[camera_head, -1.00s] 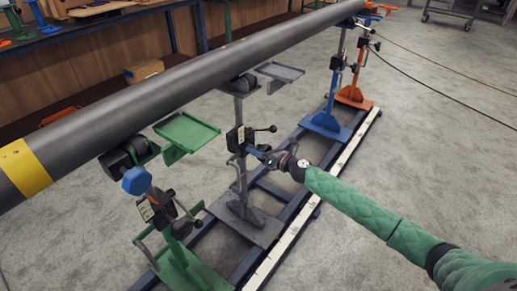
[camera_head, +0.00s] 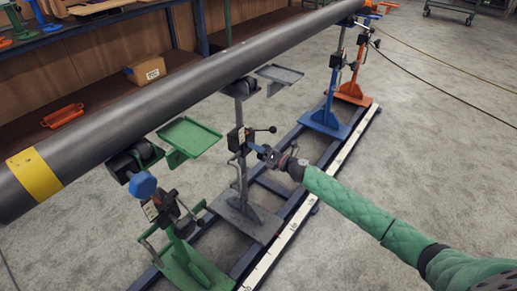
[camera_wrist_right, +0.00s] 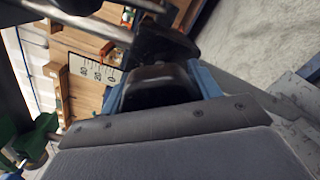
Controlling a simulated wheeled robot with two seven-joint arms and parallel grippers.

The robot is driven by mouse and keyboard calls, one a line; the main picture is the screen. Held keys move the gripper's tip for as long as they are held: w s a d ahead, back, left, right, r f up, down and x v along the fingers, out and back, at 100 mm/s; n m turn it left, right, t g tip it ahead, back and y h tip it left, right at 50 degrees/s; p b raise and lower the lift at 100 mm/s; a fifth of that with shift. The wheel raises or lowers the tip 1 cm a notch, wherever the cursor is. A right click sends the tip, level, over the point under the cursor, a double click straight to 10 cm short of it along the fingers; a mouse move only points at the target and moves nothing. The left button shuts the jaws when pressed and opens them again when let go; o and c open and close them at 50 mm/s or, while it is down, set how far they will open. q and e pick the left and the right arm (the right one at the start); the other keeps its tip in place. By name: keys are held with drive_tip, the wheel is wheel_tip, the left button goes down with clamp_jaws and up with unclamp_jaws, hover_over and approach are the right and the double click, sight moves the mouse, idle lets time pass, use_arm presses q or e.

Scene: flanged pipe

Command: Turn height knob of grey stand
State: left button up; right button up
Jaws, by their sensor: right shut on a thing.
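The grey stand (camera_head: 242,190) stands upright on the rail frame, with a black clamp block and lever at its middle. My right gripper (camera_head: 259,150) reaches it from the right, at the height of that block. In the right wrist view, its blue fingers (camera_wrist_right: 160,88) are shut on a black knob (camera_wrist_right: 160,80), one finger on each side. The knob is mostly hidden by the gripper in the head view. My left gripper is out of view.
A long dark pipe (camera_head: 200,85) lies across the stands, above my gripper. A green stand (camera_head: 180,250) is at the near left; blue (camera_head: 325,118) and orange (camera_head: 352,92) stands are farther back.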

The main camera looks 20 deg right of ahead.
idle(0.4)
drive_tip(key=o, duration=1)
drive_tip(key=shift+s+d, duration=0.1)
drive_tip(key=shift+b+v, duration=0.3)
drive_tip(key=shift+v, duration=3.45)
